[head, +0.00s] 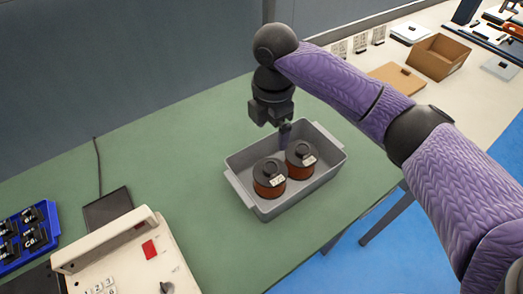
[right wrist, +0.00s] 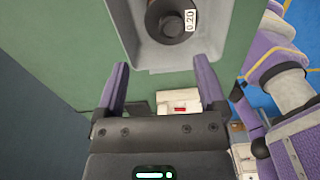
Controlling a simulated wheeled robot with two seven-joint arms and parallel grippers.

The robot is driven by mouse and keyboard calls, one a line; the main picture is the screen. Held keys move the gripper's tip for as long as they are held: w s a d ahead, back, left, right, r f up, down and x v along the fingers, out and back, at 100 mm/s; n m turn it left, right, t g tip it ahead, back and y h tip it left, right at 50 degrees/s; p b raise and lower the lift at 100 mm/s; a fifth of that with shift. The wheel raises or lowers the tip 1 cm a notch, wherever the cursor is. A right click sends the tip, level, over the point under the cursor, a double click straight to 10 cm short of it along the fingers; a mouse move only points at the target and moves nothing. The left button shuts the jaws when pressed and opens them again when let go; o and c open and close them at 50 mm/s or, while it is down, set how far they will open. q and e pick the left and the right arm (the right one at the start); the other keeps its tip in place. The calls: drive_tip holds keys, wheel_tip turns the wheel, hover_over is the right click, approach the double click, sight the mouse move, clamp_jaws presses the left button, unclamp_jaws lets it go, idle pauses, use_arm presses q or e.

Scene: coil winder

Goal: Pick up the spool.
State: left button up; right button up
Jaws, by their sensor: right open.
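Two spools stand upright in a grey bin (head: 244,196), each with a black top, reddish-brown winding and a white label. The left spool (head: 269,178) is nearer the front and the right spool (head: 300,160) is further back. My right gripper (head: 284,132) hangs above the back side of the bin, behind the spools. In the right wrist view, its two purple fingers (right wrist: 160,62) are apart with nothing between them. One spool (right wrist: 170,24), labelled 0.20, shows there at the top, ahead of the fingertips, inside the bin (right wrist: 150,54). My left gripper is not in view.
The bin stands on a green table (head: 190,145) against a grey wall. A beige machine (head: 135,262) with keys and a blue rack (head: 28,235) are at the front left. A cardboard box (head: 438,57) sits on a pale bench at the back right. Green tabletop around the bin is clear.

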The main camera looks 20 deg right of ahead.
sight(270, 166)
drive_tip(key=f+b, duration=0.1)
drive_tip(key=f, duration=0.1)
drive_tip(key=s+f, duration=0.1)
drive_tip(key=f, duration=0.1)
drive_tip(key=shift+b, duration=0.4)
drive_tip(key=f, duration=0.2)
drive_tip(key=f+b, duration=0.1)
drive_tip(key=s+f+b, duration=0.1)
drive_tip(key=f, duration=0.1)
drive_tip(key=shift+a+f, duration=0.2)
drive_tip(key=shift+f, duration=0.2)
clamp_jaws()
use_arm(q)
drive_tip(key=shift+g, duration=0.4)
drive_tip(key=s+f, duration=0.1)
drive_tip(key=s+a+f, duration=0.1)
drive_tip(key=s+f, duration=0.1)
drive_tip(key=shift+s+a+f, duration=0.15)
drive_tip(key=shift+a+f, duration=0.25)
use_arm(e)
drive_tip(key=shift+w, duration=0.1)
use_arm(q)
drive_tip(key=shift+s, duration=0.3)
